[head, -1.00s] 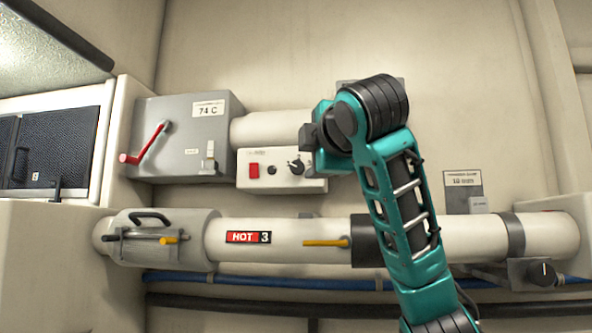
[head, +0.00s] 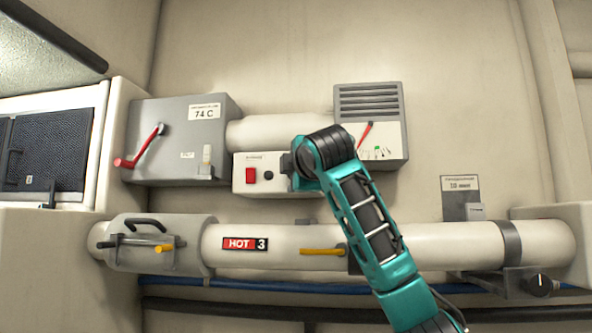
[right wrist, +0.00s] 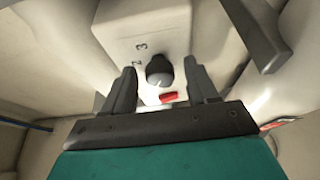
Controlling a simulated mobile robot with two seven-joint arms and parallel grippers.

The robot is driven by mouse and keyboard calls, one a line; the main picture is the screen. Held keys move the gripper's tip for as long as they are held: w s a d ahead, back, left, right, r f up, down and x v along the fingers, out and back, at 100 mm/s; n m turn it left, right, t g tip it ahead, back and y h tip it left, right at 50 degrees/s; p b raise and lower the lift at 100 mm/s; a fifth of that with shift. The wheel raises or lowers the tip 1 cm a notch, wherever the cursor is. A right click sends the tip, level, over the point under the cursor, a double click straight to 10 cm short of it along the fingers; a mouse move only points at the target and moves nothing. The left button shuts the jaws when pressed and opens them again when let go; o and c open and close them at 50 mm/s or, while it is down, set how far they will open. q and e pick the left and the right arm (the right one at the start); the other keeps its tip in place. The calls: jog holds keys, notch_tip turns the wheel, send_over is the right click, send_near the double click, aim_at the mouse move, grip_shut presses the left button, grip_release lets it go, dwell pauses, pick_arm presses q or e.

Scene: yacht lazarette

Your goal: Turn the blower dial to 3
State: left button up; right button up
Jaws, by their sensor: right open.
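The blower panel (head: 242,188) is a white box on the wall with a red switch (head: 250,175) and a small black round part (head: 268,175). In the head view my right arm hides its right end and the dial. In the right wrist view the dark dial (right wrist: 160,68) shows with a light mark on its face. My right gripper (right wrist: 160,80) is open, with one finger on each side of the dial in that picture; contact cannot be told. The red part (right wrist: 168,97) shows below the dial. The number it points to is unreadable. My left gripper is not in view.
A grey box (head: 170,115) with a red lever and a "74 C" label is at left. A vented gauge (head: 370,100) with a red needle is at right. A pipe marked "HOT 3" (head: 300,238) with a yellow handle (head: 322,251) runs below.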

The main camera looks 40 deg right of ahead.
jog(key=shift+c, duration=0.2)
jog(key=c, duration=1)
